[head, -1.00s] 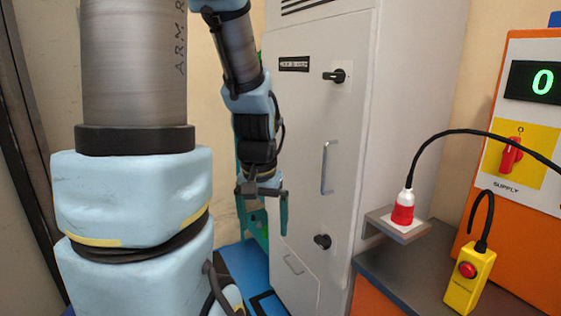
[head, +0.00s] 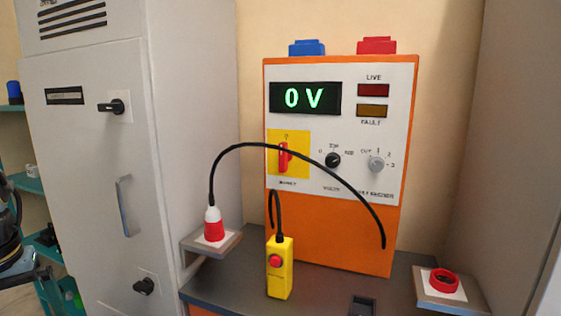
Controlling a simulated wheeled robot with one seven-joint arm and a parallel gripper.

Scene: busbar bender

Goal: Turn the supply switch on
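The supply switch (head: 283,158) is a red rotary handle on a yellow plate, at the left of the orange and white control box's panel. Its handle stands about upright, towards the small mark at the top of the plate. The black cable passes close to it in the picture. The display (head: 306,97) above reads 0 V in green. My gripper (head: 30,276) is only partly in view at the left edge, in front of the grey cabinet and far from the switch. Its fingers are cut off or too unclear to judge.
A yellow pendant with a red button (head: 279,267) stands on the dark bench before the box. A red and white plug (head: 214,225) sits on a left shelf, and a red socket (head: 444,281) on a right one. The grey cabinet (head: 85,180) stands at the left.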

